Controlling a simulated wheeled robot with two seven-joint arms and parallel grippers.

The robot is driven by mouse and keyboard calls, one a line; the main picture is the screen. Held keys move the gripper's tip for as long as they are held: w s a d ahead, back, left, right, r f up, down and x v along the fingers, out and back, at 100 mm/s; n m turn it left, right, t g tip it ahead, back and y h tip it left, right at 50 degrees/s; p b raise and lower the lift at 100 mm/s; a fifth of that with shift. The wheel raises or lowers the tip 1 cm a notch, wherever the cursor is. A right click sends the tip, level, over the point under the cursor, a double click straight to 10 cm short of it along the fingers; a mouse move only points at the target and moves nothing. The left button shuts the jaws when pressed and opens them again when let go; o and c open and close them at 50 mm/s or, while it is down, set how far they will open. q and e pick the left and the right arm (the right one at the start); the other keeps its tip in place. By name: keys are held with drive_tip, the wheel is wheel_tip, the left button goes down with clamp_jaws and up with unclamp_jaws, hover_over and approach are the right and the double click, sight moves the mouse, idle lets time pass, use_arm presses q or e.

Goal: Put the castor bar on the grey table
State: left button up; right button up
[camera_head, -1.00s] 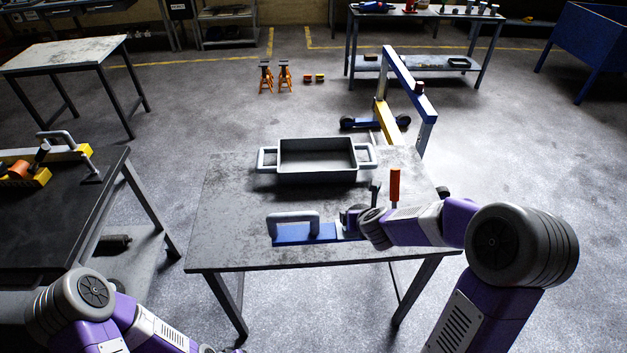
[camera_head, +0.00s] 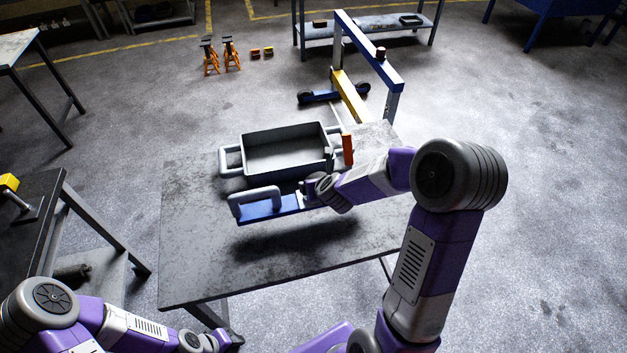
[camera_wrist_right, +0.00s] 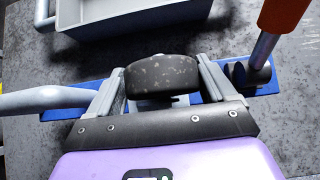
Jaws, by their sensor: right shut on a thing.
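The castor bar (camera_head: 268,209) is a long blue bar with a grey loop handle at its left end and an upright orange-gripped lever (camera_head: 348,150) near its right end. My right gripper (camera_head: 309,190) is shut on it. The right wrist view shows the fingers (camera_wrist_right: 162,70) closed on a dark, speckled, wheel-like part (camera_wrist_right: 161,76) of the bar. The bar hangs level above a worn grey-topped table (camera_head: 200,265), with its shadow apart from it below. Another worn, pale grey table (camera_head: 12,46) stands at the far left, partly cut off.
A grey tray (camera_head: 285,165) with two side handles is just behind the bar. A blue and yellow frame (camera_head: 369,55) on castors stands beyond the table. A dark bench (camera_head: 30,225) is at the left. Orange stands (camera_head: 231,52) are on the floor. The table's front is clear.

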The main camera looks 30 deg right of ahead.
drive_tip(key=shift+w+f+b, duration=0.15)
drive_tip(key=shift+f+b, duration=0.55)
drive_tip(key=shift+f, duration=1.7)
drive_tip(key=o, duration=1.9)
drive_tip(key=shift+c, duration=0.2)
drive_tip(key=p+v, duration=0.2)
drive_tip(key=v, duration=1)
drive_tip(key=shift+a+f, duration=0.1)
drive_tip(key=shift+f, duration=0.05)
